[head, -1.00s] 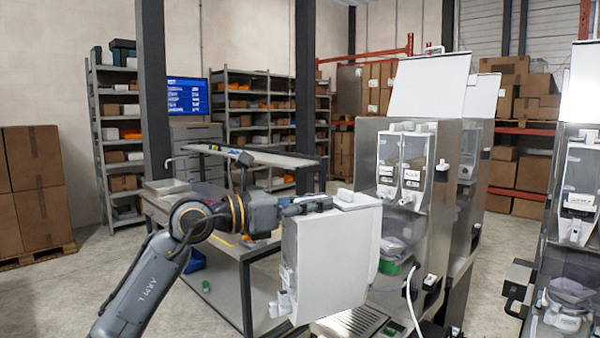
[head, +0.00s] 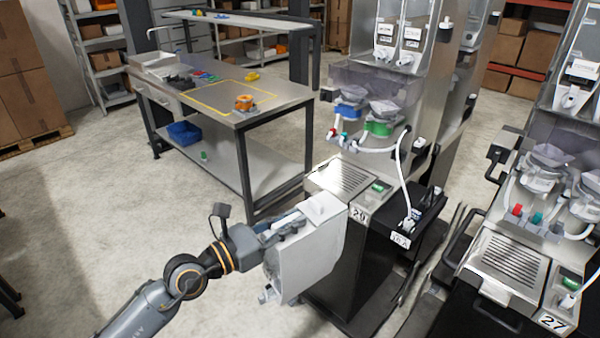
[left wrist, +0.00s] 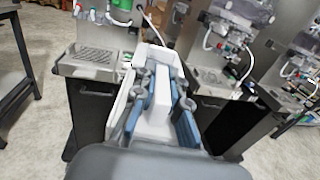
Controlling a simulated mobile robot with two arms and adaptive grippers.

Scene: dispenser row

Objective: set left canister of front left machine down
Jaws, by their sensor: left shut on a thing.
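My left gripper (head: 287,225) is shut on a white canister (head: 306,262) and holds it in the air in front of the front left machine (head: 365,240). The canister hangs tilted, with its top at the gripper. In the left wrist view the fingers (left wrist: 162,100) close on a white part of the canister (left wrist: 160,58). That machine, labelled 20, has a drip grille (head: 342,177) and two canisters (head: 398,38) showing in its upper part. My right gripper is not in view.
A steel workbench (head: 222,108) with a yellow-outlined area stands behind at the left, holding a small orange item (head: 244,103). A blue bin (head: 184,133) is on its lower shelf. Another machine (head: 515,260), labelled 27, stands at the right.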

